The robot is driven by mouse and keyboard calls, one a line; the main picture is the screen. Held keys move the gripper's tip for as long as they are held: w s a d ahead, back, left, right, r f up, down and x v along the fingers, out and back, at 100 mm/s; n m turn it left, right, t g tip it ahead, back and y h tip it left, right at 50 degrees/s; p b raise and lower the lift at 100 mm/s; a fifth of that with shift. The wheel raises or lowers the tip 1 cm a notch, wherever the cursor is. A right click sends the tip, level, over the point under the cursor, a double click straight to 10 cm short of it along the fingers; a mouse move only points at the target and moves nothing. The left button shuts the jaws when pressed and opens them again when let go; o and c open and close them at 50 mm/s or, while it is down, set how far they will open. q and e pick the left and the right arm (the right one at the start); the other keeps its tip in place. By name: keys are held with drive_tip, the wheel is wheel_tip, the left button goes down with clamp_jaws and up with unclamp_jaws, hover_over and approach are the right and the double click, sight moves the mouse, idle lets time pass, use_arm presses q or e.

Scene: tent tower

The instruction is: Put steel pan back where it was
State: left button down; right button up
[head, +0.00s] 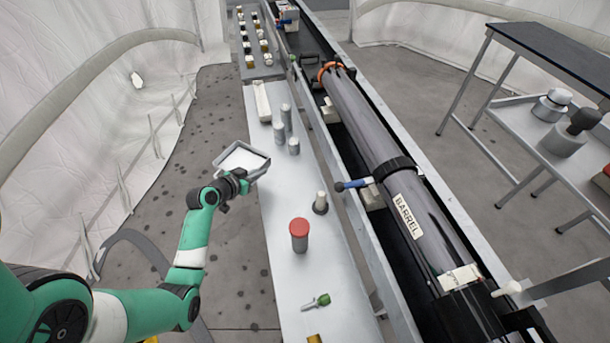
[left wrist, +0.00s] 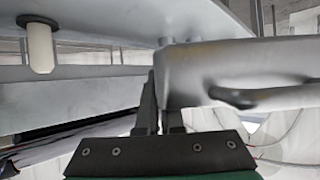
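The steel pan (head: 242,158) is a shallow, square, open metal tray. In the head view it is at the left edge of the long pale bench (head: 283,196), partly over the floor side. It looks empty and slightly tilted. My left gripper (head: 240,178) is shut on the near rim of the pan. In the left wrist view the pan's grey side (left wrist: 235,70) fills the upper right, against the gripper's dark fingers (left wrist: 160,108). Whether the pan touches the bench I cannot tell. My right gripper is not in view.
The bench carries several grey cylinders (head: 280,131), a white-topped peg (head: 320,203), a red-capped canister (head: 299,236) and a green-handled tool (head: 318,301). The long dark barrel (head: 385,150) lies along its right. Bare bench shows left of the peg.

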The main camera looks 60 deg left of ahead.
use_arm(q)
drive_tip(key=w+d+b, duration=0.2)
drive_tip(key=w, duration=0.6)
drive_tip(key=w+d+b, duration=0.2)
drive_tip(key=w, duration=0.7)
wheel_tip(320, 180, down, 7)
drive_tip(key=b, duration=0.4)
drive_tip(key=shift+w+a+r+b, duration=0.1)
drive_tip(key=shift+r+b, duration=0.1)
drive_tip(key=shift+b, duration=0.1)
drive_tip(key=shift+w+f+b, duration=0.1)
drive_tip(key=shift+f+b, duration=0.2)
drive_tip(key=shift+b, duration=0.05)
drive_tip(key=shift+w+r, duration=0.15)
drive_tip(key=shift+r, duration=0.1)
drive_tip(key=shift+f, duration=0.65)
drive_tip(key=c, duration=1.1)
unclamp_jaws()
drive_tip(key=shift+o, duration=0.2)
